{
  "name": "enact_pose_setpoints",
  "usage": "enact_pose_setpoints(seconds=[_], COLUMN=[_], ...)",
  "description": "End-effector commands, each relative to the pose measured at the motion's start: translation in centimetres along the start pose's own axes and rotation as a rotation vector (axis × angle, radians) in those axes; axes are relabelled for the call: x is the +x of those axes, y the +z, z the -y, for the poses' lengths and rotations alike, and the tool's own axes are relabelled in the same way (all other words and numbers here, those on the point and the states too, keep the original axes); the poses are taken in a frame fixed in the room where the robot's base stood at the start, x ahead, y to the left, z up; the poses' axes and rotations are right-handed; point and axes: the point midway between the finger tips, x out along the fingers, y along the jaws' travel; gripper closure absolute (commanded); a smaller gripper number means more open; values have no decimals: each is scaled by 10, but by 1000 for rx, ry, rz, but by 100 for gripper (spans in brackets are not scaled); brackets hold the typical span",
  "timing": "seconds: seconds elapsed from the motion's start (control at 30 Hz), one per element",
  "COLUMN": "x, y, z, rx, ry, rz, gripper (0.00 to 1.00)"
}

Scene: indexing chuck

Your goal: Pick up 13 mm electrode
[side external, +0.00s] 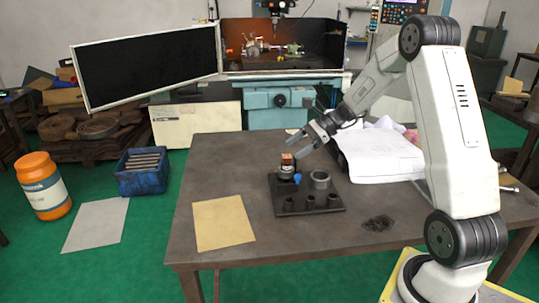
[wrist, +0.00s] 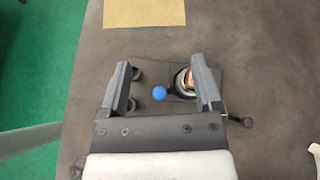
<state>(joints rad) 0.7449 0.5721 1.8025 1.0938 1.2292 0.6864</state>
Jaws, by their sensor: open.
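A copper-coloured block, apparently the electrode (side external: 287,157), sits upright on a round metal chuck (side external: 286,171) at the back left of a dark fixture plate (side external: 278,203). No size marking is readable. My gripper (side external: 297,142) is open and empty, above and just beyond the block. In the wrist view the open fingers (wrist: 160,72) straddle a blue ball knob (wrist: 159,92). The copper electrode (wrist: 189,79) shows beside the inner side of the right finger, which partly hides the chuck. It is off-centre between the fingers and not gripped.
A grey ring (side external: 320,180) stands on the plate's right, with several dark short cylinders (side external: 310,202) along the front. A tan sheet (side external: 223,222) lies left. White paper (side external: 380,156) covers the back right. A dark flat patch (side external: 378,223) lies front right. The table's front middle is clear.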

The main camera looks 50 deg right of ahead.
Motion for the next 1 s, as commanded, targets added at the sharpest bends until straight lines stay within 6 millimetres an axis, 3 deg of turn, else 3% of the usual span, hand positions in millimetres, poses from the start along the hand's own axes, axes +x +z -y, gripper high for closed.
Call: enact_pose_setpoints(seconds=[0.27, 0.6, 1.0], x=[-40, -11, 2], y=[-29, -65, -65], z=[40, 33, 35], rx=[219, 210, 206], ry=[-155, -146, -144], rz=[178, 172, 170], gripper=[18, 18, 18])
